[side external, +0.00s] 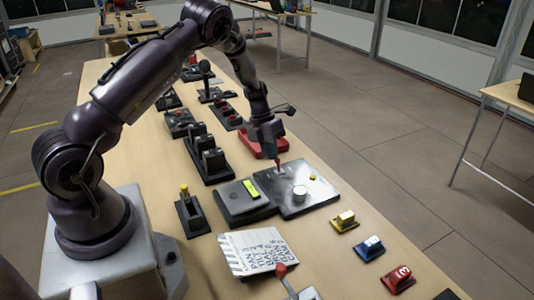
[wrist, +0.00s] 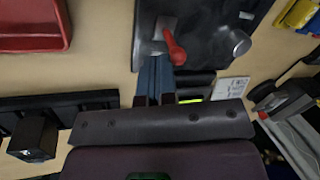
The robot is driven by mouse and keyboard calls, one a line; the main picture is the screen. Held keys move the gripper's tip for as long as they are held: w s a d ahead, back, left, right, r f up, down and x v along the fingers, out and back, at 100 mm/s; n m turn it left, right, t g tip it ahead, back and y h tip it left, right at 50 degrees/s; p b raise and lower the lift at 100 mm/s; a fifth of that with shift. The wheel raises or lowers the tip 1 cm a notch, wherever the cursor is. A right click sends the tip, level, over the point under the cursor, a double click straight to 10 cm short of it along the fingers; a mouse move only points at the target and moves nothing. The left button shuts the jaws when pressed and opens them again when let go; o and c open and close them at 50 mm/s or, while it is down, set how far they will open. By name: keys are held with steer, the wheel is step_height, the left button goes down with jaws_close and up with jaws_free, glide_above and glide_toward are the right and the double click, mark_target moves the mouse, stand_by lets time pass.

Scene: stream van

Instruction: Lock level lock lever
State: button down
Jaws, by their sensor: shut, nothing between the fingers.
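A lever with a red handle (wrist: 175,47) and a grey metal base stands on a dark grey panel (wrist: 200,20) in the wrist view. In the side view the red lever (side external: 278,162) shows at the panel's far edge, partly hidden below my gripper. My gripper (wrist: 155,62) is shut and empty, its fingertips close beside the lever's handle; I cannot tell whether they touch. In the side view my gripper (side external: 276,150) hangs just above the lever. A yellow-green level strip (side external: 250,188) lies on the dark block left of the panel.
A silver knob (side external: 300,193) stands on the same panel. A red tray (side external: 262,140) sits behind it. A row of dark switch blocks (side external: 207,155) is at left. Yellow (side external: 345,220), blue (side external: 369,248) and red (side external: 398,277) blocks lie at front right. A white card (side external: 258,250) lies in front.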

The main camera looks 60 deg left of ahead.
steer(key=shift+w+r, duration=0.1)
steer(key=shift+w, duration=0.75)
steer(key=shift+r, duration=0.2)
steer(key=shift+r, duration=0.65)
steer(key=w+a+r, duration=0.2)
steer(key=a+r, duration=0.3)
steer(key=r, duration=0.5)
steer(key=shift+a, duration=0.25)
